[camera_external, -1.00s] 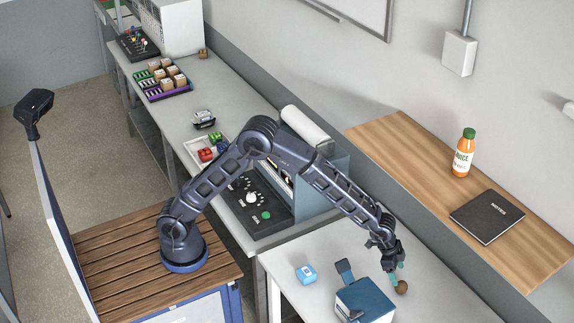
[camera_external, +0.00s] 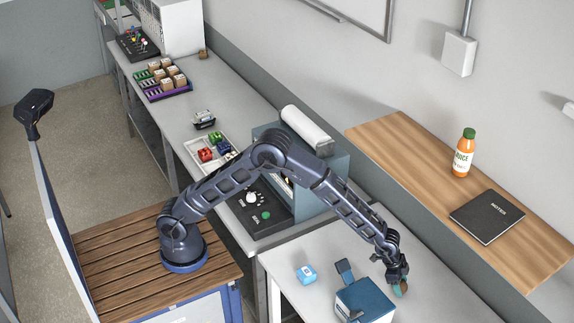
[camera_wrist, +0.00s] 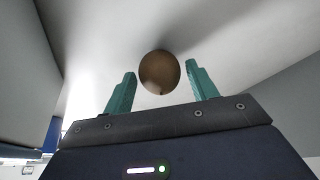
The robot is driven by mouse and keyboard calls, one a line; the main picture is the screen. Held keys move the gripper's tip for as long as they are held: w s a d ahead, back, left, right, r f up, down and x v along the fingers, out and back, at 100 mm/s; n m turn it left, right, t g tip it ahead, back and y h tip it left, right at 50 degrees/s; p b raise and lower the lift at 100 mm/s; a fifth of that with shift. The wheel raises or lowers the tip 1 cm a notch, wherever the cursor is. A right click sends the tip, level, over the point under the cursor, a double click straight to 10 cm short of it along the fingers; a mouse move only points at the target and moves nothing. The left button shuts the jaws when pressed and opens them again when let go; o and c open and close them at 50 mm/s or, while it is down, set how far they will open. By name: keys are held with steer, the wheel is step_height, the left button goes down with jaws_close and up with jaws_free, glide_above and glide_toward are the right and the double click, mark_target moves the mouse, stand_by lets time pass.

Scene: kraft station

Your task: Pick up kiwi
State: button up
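The kiwi (camera_external: 404,287) is small, round and brown. It lies on the light grey table at the right of the outside view, partly hidden by my gripper (camera_external: 398,286). In the wrist view the kiwi (camera_wrist: 160,72) sits between the two teal fingertips of my gripper (camera_wrist: 163,82).
A blue box-shaped device (camera_external: 365,301) stands on the table just left of my gripper. A small light-blue cube (camera_external: 306,274) lies farther left. A wooden shelf (camera_external: 415,160) with a juice bottle (camera_external: 464,152) and a black notebook (camera_external: 488,216) runs behind the table.

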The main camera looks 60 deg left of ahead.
steer(key=c, duration=0.7)
steer(key=shift+c, duration=0.2)
